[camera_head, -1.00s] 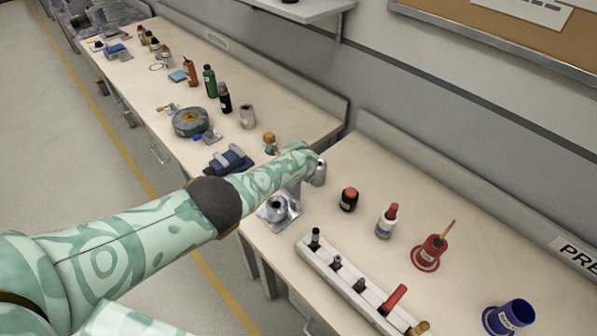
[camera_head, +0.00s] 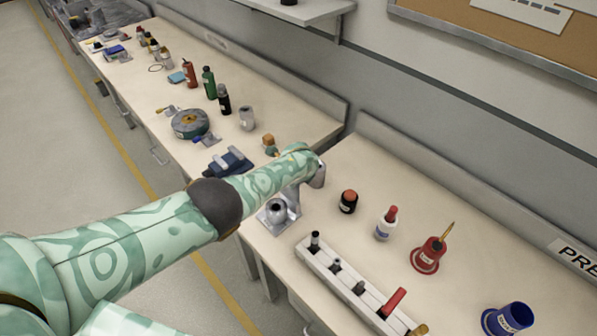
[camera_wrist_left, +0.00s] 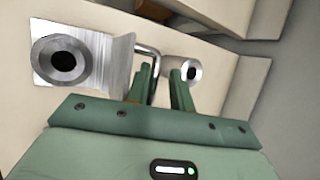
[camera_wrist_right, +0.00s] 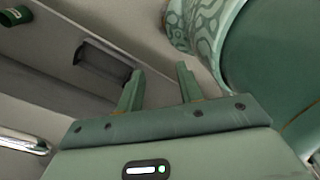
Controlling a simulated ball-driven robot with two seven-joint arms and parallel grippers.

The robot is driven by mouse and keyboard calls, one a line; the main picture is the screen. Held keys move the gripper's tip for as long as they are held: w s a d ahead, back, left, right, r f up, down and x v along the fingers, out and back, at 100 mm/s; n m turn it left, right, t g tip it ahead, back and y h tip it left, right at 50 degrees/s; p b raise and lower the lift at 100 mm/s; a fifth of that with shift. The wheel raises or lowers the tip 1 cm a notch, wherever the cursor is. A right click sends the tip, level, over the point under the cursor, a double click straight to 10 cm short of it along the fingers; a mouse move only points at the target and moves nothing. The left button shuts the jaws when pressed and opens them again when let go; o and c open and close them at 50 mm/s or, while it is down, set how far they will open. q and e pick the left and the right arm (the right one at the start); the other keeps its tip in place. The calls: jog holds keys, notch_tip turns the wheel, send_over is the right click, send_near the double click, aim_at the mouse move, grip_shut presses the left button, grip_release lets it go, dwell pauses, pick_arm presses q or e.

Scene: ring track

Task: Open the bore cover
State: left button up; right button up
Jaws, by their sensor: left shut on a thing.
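The metal bore fixture (camera_head: 272,221) sits on the bench in the head view. In the left wrist view its round collar (camera_wrist_left: 61,58) shows with a dark bore uncovered. The shiny cover plate (camera_wrist_left: 119,68) stands tilted up beside the collar, with a bent wire handle (camera_wrist_left: 149,51) on its far side. My left gripper (camera_wrist_left: 161,72) is shut around the handle; the exact contact is partly hidden by the fingers. In the head view my left forearm hides the fingers. My right gripper (camera_wrist_right: 158,80) is open and empty, away from the bench.
To the right on the bench are a black-and-orange jar (camera_head: 348,202), a white bottle (camera_head: 385,226), a red holder (camera_head: 428,258) and a white rack (camera_head: 318,263). A blue vise-like item (camera_head: 229,162) lies beyond my forearm.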

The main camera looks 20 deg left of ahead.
pick_arm(q)
jog(key=shift+w+d+r, duration=0.3)
jog(key=shift+d+r, duration=0.3)
jog(key=shift+r, duration=0.05)
jog(key=shift+o, duration=1)
jog(key=r+p, duration=0.1)
jog(key=d+r+p, duration=0.1)
jog(key=r, duration=0.1)
jog(key=shift+w+d+r+p, duration=0.1)
jog(key=shift+w+r+p, duration=0.1)
jog(key=shift+p, duration=0.1)
jog(key=o, duration=0.4)
jog(key=shift+d+r+p, duration=0.4)
jog(key=shift+r+p, duration=0.4)
jog(key=shift+r, duration=0.05)
jog(key=shift+s+d+r+p, duration=0.2)
jog(key=shift+d+r+p, duration=0.3)
jog(key=shift+d+r, duration=0.25)
jog(key=c, duration=0.6)
jog(key=d+r+p, duration=0.3)
jog(key=r+p, duration=0.4)
jog(key=r, duration=0.1)
jog(key=shift+s+d+r, duration=0.2)
jog(key=shift+s+r, duration=0.05)
jog(key=shift+s, duration=0.05)
